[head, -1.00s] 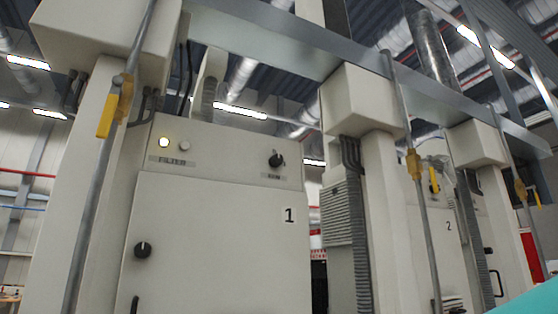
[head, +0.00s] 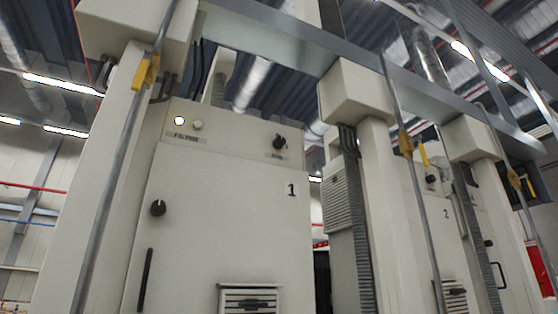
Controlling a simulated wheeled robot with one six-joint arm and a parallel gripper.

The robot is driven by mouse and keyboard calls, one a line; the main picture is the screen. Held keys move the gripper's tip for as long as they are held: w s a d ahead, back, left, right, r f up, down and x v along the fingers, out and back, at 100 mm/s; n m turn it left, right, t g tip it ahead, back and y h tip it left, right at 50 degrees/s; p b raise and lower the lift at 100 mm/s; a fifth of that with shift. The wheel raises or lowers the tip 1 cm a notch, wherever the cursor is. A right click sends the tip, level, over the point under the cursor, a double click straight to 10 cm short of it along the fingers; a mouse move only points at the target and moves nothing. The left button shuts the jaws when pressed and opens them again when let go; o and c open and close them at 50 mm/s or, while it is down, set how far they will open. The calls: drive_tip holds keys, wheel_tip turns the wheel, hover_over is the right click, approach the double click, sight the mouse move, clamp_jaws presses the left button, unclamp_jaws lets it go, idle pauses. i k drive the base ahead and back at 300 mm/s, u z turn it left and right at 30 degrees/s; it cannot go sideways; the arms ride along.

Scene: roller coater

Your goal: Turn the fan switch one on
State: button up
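The cabinet marked 1 (head: 230,215) stands left of the middle in the head view. Its fan switch (head: 279,143) is a black rotary knob at the upper right of its sloped top panel, with a small label below that is too blurred to read. On the same panel, at the left, a lit round lamp (head: 179,121) and a pale unlit button or lamp (head: 197,125) sit above a label reading FILTER. A black door knob (head: 158,208) and a black handle (head: 145,280) are on the door below. My gripper does not show in this view.
Grey vertical pipes with yellow valve levers (head: 146,72) stand in front of the cabinets. A second cabinet marked 2 (head: 437,215) stands to the right, behind a beige column (head: 385,200). A vent (head: 250,299) is low on the first cabinet's door.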

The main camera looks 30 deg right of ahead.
sight(280, 141)
drive_tip(key=u, duration=0.5)
drive_tip(key=k, duration=0.6)
drive_tip(key=u, duration=0.65)
drive_tip(key=i, duration=0.7)
drive_tip(key=z, duration=0.8)
drive_tip(key=i, duration=0.6)
drive_tip(key=z, duration=0.65)
